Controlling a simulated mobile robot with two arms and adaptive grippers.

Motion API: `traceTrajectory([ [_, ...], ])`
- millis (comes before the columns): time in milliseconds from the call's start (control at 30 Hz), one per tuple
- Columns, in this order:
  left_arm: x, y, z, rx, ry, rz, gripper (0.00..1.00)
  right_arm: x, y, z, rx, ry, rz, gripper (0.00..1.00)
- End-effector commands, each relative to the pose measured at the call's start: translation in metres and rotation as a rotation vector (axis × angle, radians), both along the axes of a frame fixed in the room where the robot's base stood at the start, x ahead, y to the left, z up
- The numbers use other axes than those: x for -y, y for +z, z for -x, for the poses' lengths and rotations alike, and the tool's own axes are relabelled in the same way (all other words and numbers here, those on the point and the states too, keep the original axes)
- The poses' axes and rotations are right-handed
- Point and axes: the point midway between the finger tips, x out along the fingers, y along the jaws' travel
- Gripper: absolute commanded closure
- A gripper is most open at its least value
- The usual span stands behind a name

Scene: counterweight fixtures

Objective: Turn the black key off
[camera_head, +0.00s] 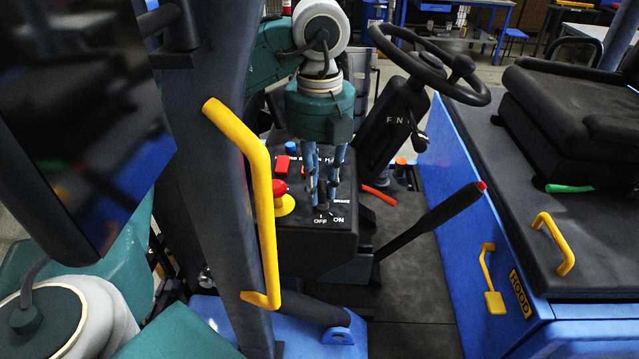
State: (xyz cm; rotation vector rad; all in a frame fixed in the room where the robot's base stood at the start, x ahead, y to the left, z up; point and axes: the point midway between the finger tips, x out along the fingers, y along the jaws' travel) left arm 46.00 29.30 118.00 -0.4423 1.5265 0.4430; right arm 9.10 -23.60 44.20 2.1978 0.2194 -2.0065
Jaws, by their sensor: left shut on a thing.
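The black key (321,211) sits at the front of the dark control panel (290,218), just above the OFF and ON labels. My right gripper is not in view.
A red button on a yellow base (284,204) is just left of the fingers. A yellow grab handle (262,190) stands on the pillar. The steering wheel (428,62) is behind, right. A red-tipped black lever (430,220) rises right of the panel.

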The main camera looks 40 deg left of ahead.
Motion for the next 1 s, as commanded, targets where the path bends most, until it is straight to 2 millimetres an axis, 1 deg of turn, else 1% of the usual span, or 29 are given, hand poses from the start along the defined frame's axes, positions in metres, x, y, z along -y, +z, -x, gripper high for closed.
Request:
traceTrajectory([
  [67, 0.000, 0.002, -0.001, 0.006, 0.004, 0.001, 1.00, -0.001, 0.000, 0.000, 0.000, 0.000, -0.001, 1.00],
  [100, -0.001, 0.002, -0.001, 0.006, 0.004, 0.001, 0.79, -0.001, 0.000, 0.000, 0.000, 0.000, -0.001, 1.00],
  [200, 0.000, 0.002, -0.001, 0.006, 0.003, 0.001, 0.61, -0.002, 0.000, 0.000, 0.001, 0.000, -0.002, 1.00],
  [467, 0.000, 0.001, -0.001, 0.003, 0.001, 0.001, 0.61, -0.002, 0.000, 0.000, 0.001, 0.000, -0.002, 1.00],
  [633, 0.000, 0.009, -0.001, 0.004, 0.001, 0.001, 0.61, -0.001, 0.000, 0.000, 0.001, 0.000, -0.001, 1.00],
  [767, 0.000, 0.026, -0.001, 0.008, 0.002, 0.000, 0.61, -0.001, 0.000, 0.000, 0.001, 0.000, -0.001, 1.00],
  [1000, 0.000, 0.066, -0.001, 0.009, 0.002, -0.001, 0.61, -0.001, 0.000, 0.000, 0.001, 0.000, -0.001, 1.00],
])
